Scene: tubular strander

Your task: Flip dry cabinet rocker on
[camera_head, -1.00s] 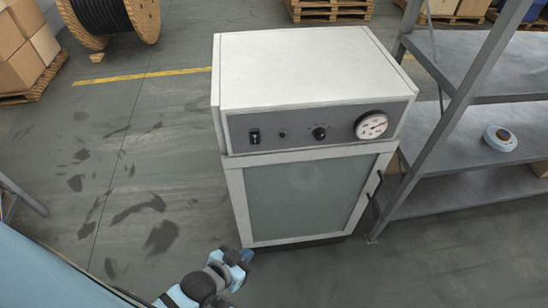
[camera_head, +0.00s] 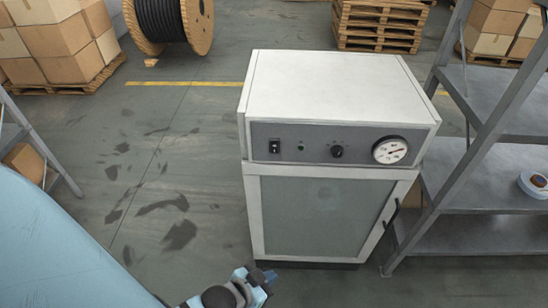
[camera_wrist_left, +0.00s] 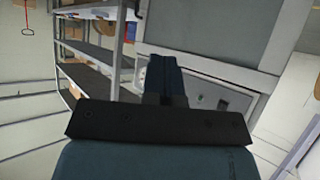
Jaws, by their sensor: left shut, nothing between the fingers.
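The dry cabinet (camera_head: 338,88) is a white box with a glazed door and a grey control panel across its upper front. The black rocker (camera_head: 274,147) sits at the left end of the panel, beside a small green lamp (camera_head: 300,148), a black knob (camera_head: 337,151) and a round dial. My left gripper (camera_head: 262,277) is low in front of the cabinet door, below the panel and apart from the rocker. In the left wrist view the shut fingers (camera_wrist_left: 167,80) overlap part of the panel (camera_wrist_left: 200,92). My right gripper is not in view.
A grey metal shelf (camera_head: 490,228) stands close to the cabinet's right, with a round white device (camera_head: 534,184) on it. Boxes on pallets (camera_head: 65,50) and a cable drum (camera_head: 170,22) stand behind.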

